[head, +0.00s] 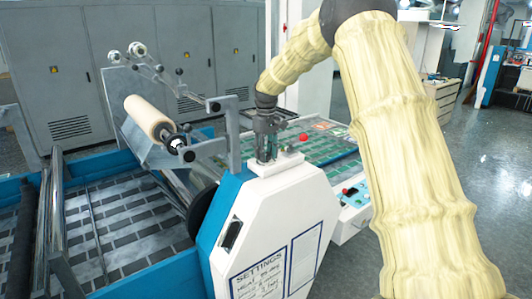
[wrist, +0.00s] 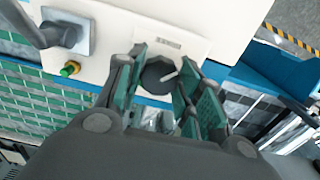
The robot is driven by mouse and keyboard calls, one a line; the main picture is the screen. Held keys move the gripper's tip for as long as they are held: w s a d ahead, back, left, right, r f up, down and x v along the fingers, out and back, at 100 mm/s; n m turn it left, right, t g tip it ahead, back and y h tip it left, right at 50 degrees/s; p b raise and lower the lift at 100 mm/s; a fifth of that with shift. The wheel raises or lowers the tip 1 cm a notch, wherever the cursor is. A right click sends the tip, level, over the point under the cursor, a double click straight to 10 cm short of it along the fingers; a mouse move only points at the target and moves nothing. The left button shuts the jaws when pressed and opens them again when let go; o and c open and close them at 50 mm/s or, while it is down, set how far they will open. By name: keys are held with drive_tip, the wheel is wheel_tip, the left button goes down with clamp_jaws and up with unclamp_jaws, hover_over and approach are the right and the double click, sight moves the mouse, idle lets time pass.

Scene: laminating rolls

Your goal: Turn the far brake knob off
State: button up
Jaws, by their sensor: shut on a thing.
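The brake knob (wrist: 157,77) is a round black knob with a pale pointer line, on the white top panel below a small label in the wrist view. The pointer slants toward the upper right of that view. My gripper (wrist: 163,86) has its green-padded fingers on either side of the knob and is shut on it. In the head view my gripper (head: 266,150) points down onto the top of the white machine housing (head: 285,190). The knob is hidden behind the fingers there.
A grey bracket (wrist: 62,35) and a green button (wrist: 70,69) stand on the panel left of the knob. A cream roll (head: 148,117) on a metal arm is left of my gripper. A red button (head: 303,137) is close to its right. Green printed sheets (head: 325,143) lie behind.

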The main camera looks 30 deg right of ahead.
drive_tip(key=shift+r, duration=0.1)
idle(0.3)
drive_tip(key=o, duration=1)
drive_tip(key=shift+r, duration=0.1)
wheel_tip(320, 180, up, 12)
drive_tip(key=shift+f, duration=0.1)
